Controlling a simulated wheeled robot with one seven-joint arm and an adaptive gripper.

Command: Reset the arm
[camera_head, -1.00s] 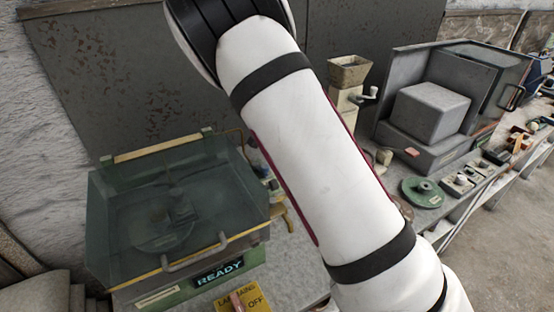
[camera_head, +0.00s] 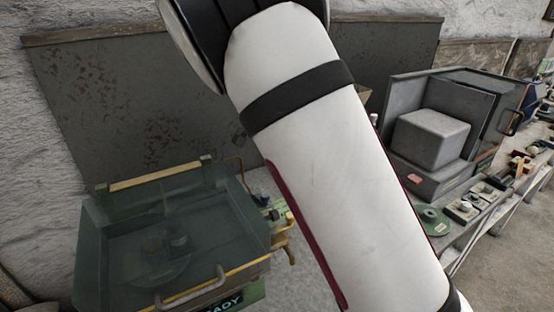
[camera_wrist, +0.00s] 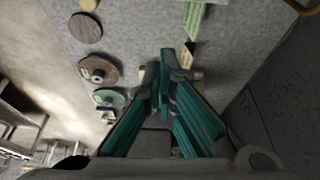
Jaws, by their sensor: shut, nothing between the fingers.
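My gripper (camera_wrist: 165,88) shows in the wrist view with teal pads and grey fingers. It is shut with nothing held, and its tips are over a grey worktop (camera_wrist: 135,45). In the head view my white arm crosses the middle of the picture from top to lower right. The gripper itself is out of that view.
A green machine with a clear cover (camera_head: 175,235) stands at the left. A grey box-shaped machine (camera_head: 432,140) stands on the bench at the right, with a green disc (camera_head: 432,220) before it. In the wrist view, round discs (camera_wrist: 97,70) lie left of the fingers.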

